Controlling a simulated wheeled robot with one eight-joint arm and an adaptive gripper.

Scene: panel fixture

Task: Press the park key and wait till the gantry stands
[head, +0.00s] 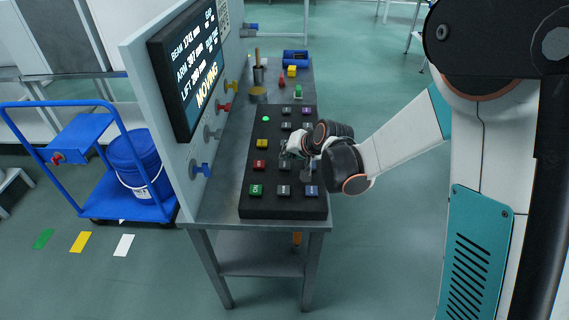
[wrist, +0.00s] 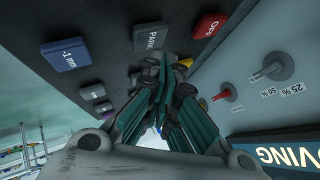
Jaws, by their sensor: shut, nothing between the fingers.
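The grey PARK key (wrist: 150,36) sits between the red OFF key (wrist: 207,26) and the blue -1 mm key (wrist: 66,53) in the wrist view. In the head view the PARK key (head: 284,166) is in the middle column of the black key panel (head: 270,210). My gripper (head: 287,153) is shut and empty, low over the panel. In the wrist view its fingertips (wrist: 160,63) are just beside the PARK key's lower edge; I cannot tell whether they touch anything. The display (head: 190,65) reads MOVING under BEAM, ARM and LIFT figures. The gantry itself is not identifiable.
A green lamp (head: 266,119) is lit on the panel. Coloured knobs stick out of the upright board (head: 135,55) left of it. A cup with a tool (head: 259,75) and a blue bin (head: 295,57) stand farther back. A blue trolley (head: 80,190) is on the left.

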